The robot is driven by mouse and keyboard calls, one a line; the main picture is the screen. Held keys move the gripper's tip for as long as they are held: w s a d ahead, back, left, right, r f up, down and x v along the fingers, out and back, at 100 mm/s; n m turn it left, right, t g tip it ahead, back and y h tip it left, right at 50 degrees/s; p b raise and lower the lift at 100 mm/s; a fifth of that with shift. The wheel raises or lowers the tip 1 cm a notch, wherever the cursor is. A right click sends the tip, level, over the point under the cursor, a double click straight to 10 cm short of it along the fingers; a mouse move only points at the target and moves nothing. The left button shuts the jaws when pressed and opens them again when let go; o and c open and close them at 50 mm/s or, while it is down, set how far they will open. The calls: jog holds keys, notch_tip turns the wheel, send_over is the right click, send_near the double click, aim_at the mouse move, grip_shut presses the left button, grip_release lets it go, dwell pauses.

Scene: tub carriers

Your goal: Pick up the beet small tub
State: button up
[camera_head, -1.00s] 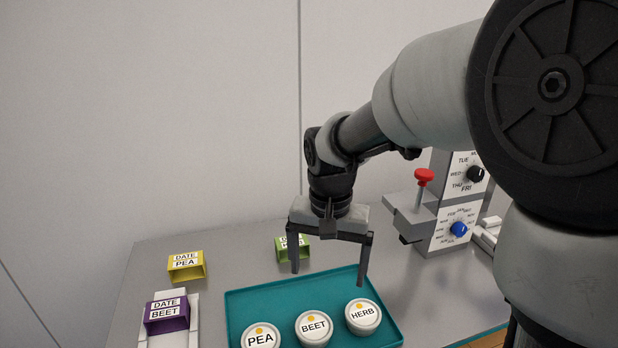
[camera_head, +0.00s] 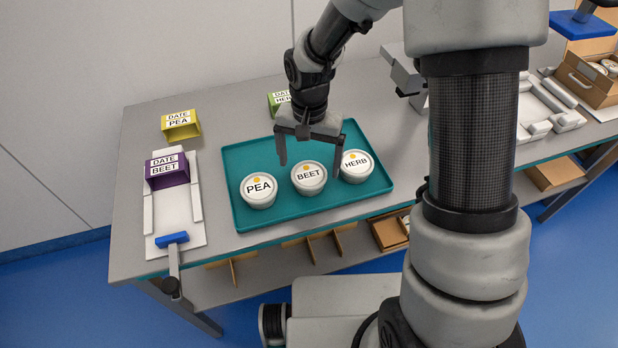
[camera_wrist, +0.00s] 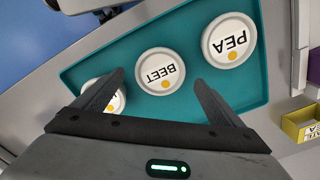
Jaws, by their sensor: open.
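The beet small tub (camera_head: 309,179) is a round white tub with a BEET lid and an orange dot. It stands between the pea tub (camera_head: 258,191) and the herb tub (camera_head: 356,167) on a teal tray (camera_head: 240,156). In the wrist view the beet tub (camera_wrist: 160,70) appears upside down, ahead of the fingers. My gripper (camera_head: 309,168) is open and empty above the tray, by the beet tub, its right finger overlapping the herb tub's edge in the head view. In the wrist view a finger partly hides the herb tub (camera_wrist: 115,102).
A yellow DATE PEA carrier (camera_head: 181,125) and a green carrier (camera_head: 279,101) stand behind. Cardboard boxes are at the right.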

aim_at(309, 174)
jog(key=f, duration=0.5)
jog(key=shift+s+f, duration=0.15)
jog(key=shift+s, duration=0.05)
jog(key=c, duration=1.3)
